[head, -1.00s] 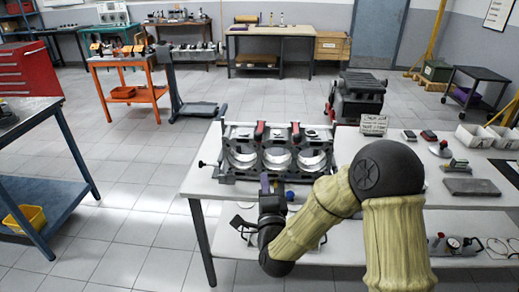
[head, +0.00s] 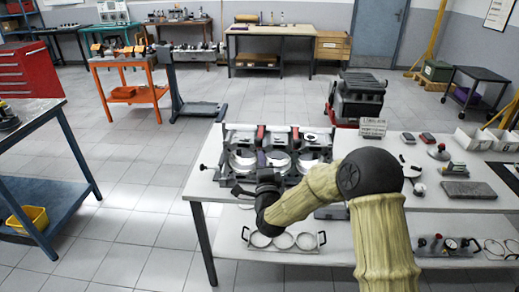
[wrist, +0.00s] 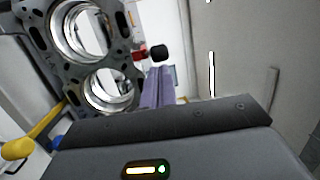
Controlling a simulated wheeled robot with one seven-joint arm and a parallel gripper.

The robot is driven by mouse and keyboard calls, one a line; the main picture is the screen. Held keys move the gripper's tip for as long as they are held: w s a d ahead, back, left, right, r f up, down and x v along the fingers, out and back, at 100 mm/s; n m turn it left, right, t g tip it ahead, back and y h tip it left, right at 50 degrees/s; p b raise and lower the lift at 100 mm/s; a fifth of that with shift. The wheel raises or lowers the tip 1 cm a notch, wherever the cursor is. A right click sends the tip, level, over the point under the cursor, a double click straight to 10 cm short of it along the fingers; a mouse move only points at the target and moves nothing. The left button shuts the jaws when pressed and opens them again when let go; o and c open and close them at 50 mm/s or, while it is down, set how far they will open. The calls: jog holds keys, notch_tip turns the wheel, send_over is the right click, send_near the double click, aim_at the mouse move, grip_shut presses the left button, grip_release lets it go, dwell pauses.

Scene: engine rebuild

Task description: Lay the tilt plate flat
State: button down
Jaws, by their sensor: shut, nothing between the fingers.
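The tilt plate assembly (head: 229,160) stands on the near table, holding a grey metal part with three round bores. Its face is visible from the front, and I cannot tell its exact tilt. Two red-topped clamps show along its upper edge, and a black knob sticks out at its left. My gripper (head: 262,158) is in front of the part, its purple fingers together and empty. In the wrist view the fingers (wrist: 158,88) lie beside the bored metal part (wrist: 118,62), close to a black knob with a red base (wrist: 157,52). Contact cannot be told. My arm hides the assembly's lower right.
Small tools and a dark slab (head: 469,190) lie to the right, with white bins (head: 474,137) beyond. A tray of rings (head: 284,240) sits on the lower shelf.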

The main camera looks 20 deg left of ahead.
aim_at(259, 145)
jog(key=shift+p+x, duration=0.45)
jog(key=shift+x, duration=1.35)
jog(key=shift+a, duration=0.15)
